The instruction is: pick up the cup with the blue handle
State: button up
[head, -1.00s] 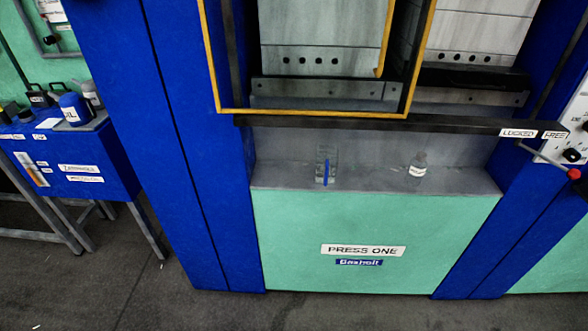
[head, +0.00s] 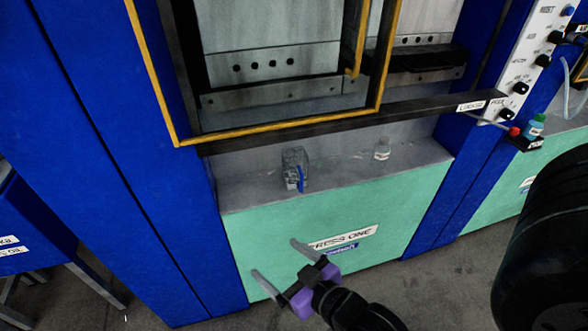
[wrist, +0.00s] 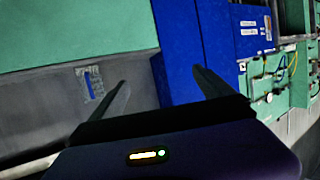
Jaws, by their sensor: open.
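The cup (head: 293,163) is a clear or grey vessel with a blue handle (head: 300,178) on its near side. It stands on the grey ledge (head: 250,187) of the press in the head view. In the wrist view a pale grey shape with a blue strip (wrist: 90,82), apparently the cup, shows to the left of the fingers. My gripper (head: 279,266) is open and empty, in front of the green panel and below the cup in the head view, apart from it. Its fingers (wrist: 160,92) are spread in the wrist view.
A small clear bottle with a white label (head: 382,149) stands to the right on the ledge. A dark bar (head: 330,133) and yellow-edged frame (head: 270,137) are above the ledge. Blue press columns (head: 120,150) stand at the left. A control panel (head: 520,60) is at right.

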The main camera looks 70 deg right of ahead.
jog(key=w+d+r+m+g+h+p, duration=0.1)
jog(key=w+d+m+h, duration=0.15)
jog(key=d, duration=0.45)
jog(key=w+d+r+m+g+h, duration=0.1)
jog(key=w+d, duration=0.2)
jog(key=d, duration=0.4)
jog(key=m+g+h+p, duration=0.1)
jog(key=m+g+h, duration=0.1)
send_near(292, 152)
jog(key=shift+s+a+r+y, duration=0.25)
jog(key=shift+s+a+r, duration=0.2)
jog(key=shift+a+r, duration=0.1)
jog(key=shift+w+d+f+g, duration=0.3)
jog(key=shift+w+d+g, duration=0.15)
jog(key=shift+d, duration=0.25)
jog(key=shift+t, duration=0.25)
jog(key=shift+f+p+x, duration=0.15)
jog(key=shift+p+x, duration=0.15)
jog(key=shift+x, duration=1.15)
jog(key=shift+f+p+x, duration=0.15)
jog(key=shift+p+x, duration=0.15)
jog(key=shift+x, duration=1.2)
jog(key=shift+a, duration=0.15)
jog(key=shift+c, duration=0.2)
grip_shut()
jog(key=shift+r, duration=0.25)
